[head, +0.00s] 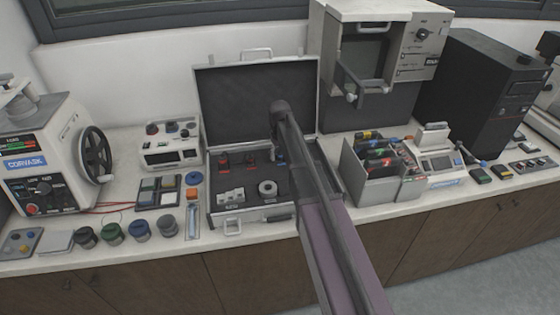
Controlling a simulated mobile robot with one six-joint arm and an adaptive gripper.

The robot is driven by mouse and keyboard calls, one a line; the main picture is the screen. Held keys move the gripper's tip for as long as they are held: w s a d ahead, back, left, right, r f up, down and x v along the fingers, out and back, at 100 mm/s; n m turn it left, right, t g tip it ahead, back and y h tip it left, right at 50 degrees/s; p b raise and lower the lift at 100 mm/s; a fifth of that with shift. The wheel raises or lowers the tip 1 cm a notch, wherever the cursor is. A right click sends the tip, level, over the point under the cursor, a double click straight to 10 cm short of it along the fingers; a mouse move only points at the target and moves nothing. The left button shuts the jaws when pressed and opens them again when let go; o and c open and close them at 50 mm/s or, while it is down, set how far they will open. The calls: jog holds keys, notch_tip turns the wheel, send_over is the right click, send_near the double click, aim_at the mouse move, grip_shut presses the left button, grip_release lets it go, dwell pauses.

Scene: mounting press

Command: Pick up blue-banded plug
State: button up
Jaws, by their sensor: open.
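The open case (213,190) lies on the bench with its lid raised. In its dark insert, two red-marked plugs (223,161) stand in a row at the left. A small plug with a blue part (281,154) shows at the right end of that row, close against my arm in the picture. My gripper (276,142) hangs at the far end of my arm, just over that blue part. It is small and dark, and its fingers are hard to make out. It is open, and I see nothing held. My arm hides the right part of the case.
A white connector block (231,196) and a pale ring (267,188) lie in the case's front. The raised lid (250,95) stands behind my gripper. A grey bin (372,188) of coloured items is to the right, below a tall press (375,60). Several jars stand at left.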

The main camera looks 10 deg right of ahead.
aim_at(280, 152)
dwell(0.5)
grip_shut()
jog(key=shift+r, duration=0.1)
notch_tip(280, 152, up, 4)
jog(key=p, duration=0.4)
jog(key=s, duration=1)
jog(key=s+p, duration=0.1)
jog(key=s, duration=0.5)
jog(key=shift+r, duration=0.4)
notch_tip(280, 152, up, 11)
jog(key=p, duration=1)
jog(key=shift+f+p, duration=0.15)
jog(key=shift+p, duration=0.25)
